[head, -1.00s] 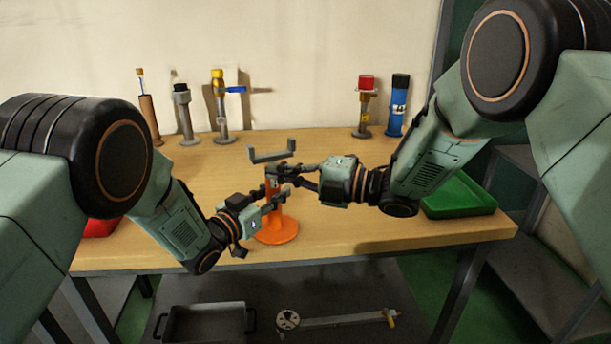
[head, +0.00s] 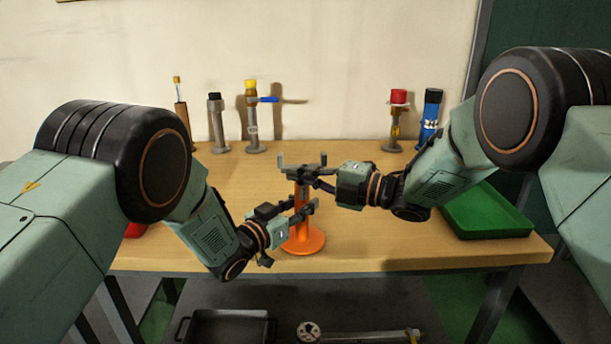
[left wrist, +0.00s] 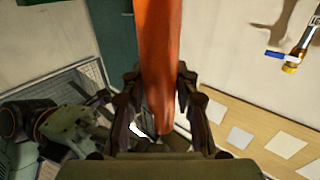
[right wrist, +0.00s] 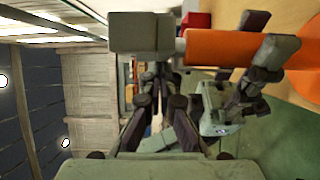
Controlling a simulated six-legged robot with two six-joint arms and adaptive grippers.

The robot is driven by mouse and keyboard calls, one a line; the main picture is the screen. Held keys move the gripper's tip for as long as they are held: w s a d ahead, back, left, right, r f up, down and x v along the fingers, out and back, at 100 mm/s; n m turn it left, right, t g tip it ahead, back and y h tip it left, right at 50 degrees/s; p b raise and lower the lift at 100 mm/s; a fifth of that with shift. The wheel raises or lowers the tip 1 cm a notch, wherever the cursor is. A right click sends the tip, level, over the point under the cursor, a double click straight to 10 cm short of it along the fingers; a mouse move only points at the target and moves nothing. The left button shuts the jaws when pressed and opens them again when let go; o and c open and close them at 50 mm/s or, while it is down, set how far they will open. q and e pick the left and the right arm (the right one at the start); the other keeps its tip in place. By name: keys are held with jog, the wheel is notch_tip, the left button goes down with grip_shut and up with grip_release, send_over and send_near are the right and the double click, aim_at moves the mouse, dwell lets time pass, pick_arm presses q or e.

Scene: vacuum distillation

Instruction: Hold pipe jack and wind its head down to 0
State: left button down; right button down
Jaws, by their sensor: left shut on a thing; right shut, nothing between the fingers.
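The pipe jack stands upright on its round orange base (head: 302,242) near the table's front edge. Its grey forked head (head: 299,168) is on top, close above the grippers. My left gripper (head: 304,209) is shut on the orange column, which also runs between its fingers in the left wrist view (left wrist: 158,60). My right gripper (head: 320,178) is shut and empty beside the head. In the right wrist view, the grey head (right wrist: 140,32) and orange column (right wrist: 215,48) lie beyond its fingers. The fingers partly hide the upper column; I cannot read the height.
A green tray (head: 486,232) lies at the table's right end. Several upright tools stand along the wall, among them a yellow-topped one (head: 251,120) and a blue one (head: 430,115). A dark tray (head: 226,325) sits on the shelf below. The tabletop behind the jack is clear.

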pick_arm(q)
jog(key=shift+f, duration=0.1)
pick_arm(e)
jog(key=shift+a, duration=0.15)
jog(key=s+d, duration=0.8)
jog(key=s, duration=0.2)
jog(key=shift+s, duration=0.25)
pick_arm(q)
jog(key=c, duration=0.9)
grip_release()
jog(key=shift+c, duration=0.2)
jog(key=shift+s, duration=0.1)
